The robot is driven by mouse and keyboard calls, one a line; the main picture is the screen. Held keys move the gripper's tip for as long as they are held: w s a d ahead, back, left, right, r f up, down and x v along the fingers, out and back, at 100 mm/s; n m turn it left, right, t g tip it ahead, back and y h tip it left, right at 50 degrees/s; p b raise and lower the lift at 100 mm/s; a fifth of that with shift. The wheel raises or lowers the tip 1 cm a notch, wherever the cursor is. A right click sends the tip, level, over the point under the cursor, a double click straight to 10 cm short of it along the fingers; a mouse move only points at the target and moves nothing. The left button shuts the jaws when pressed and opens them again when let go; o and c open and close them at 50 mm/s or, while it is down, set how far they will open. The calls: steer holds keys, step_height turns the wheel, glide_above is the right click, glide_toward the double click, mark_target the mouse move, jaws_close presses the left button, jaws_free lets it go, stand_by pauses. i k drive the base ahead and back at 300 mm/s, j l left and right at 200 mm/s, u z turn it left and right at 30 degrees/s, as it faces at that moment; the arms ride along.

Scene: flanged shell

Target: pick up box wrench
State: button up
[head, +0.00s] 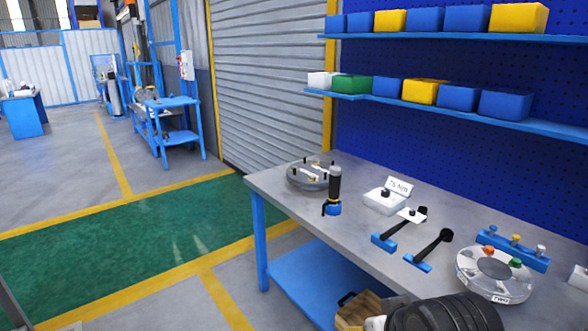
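No tool in the head view can be told for certain as the box wrench. Two dark long-handled tools lie on the grey workbench (345,242), side by side in blue holders: a left tool (400,227) and a right tool (434,247). The left one's head is by a small white plate. A round grey flanged part (308,178) sits at the bench's far left corner with small pieces on top. An upright black-handled tool (335,183) stands in a blue holder just in front of it.
A white block (383,203) with a sign stands behind the tools. A pale disc (492,278) with orange and green knobs and a blue rack (513,249) are at right. Shelves (455,116) with bins hang above. A dark ribbed shape covers the bench's front edge.

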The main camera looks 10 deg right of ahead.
mark_target(446, 234)
steer(key=i+z, duration=0.3)
steer(key=z, duration=0.2)
steer(key=i+z, duration=0.3)
steer(key=z, duration=0.15)
steer(key=i+j+z, duration=0.25)
steer(key=z, duration=0.25)
steer(key=i+j+z, duration=0.2)
steer(key=z, duration=0.3)
steer(key=j, duration=0.1)
